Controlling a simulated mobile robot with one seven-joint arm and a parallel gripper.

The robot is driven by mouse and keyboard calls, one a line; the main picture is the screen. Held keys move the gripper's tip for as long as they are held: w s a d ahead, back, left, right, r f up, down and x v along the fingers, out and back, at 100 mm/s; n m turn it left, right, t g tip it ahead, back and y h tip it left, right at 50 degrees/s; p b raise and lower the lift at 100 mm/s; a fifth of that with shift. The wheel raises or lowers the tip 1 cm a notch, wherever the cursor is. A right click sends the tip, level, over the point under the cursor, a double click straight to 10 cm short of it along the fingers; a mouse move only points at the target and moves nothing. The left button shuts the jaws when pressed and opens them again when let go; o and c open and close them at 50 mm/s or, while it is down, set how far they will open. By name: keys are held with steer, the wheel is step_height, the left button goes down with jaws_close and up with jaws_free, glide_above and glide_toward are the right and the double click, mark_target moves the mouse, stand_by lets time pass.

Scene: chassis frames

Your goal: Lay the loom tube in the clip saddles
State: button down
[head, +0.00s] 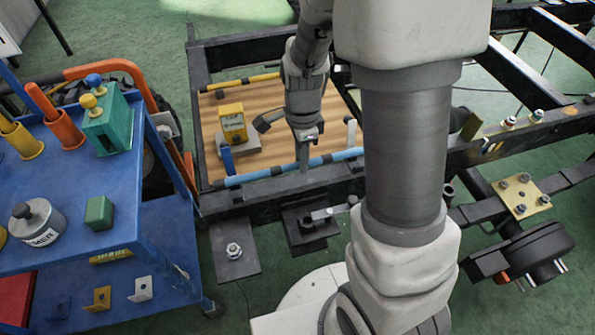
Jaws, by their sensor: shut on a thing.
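The blue loom tube (250,175) with darker bands lies lengthwise along the near edge of the wooden panel, just inside the dark frame rail. My gripper (303,160) points down from above and is shut on the tube near its middle. The tube's right end is hidden behind my arm. A blue upright piece (227,158) stands near the tube's left end, and a pale upright piece (350,132) stands toward its right. These may be the clip saddles; I cannot tell whether the tube sits in them.
A yellow meter (232,123) stands on the wooden panel (265,105), left of my gripper. A yellow-and-black tube (238,83) lies along the panel's far side. Dark frame rails (280,197) surround the panel. A blue cart (150,205) with parts and an orange handle stands at left.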

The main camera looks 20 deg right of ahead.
mark_target(298, 179)
steer(key=shift+w+a+f, duration=0.25)
steer(key=shift+a+f, duration=0.15)
steer(key=shift+f+b, duration=0.8)
steer(key=shift+f, duration=1.05)
steer(key=shift+f, duration=0.2)
steer(key=c, duration=0.7)
jaws_free()
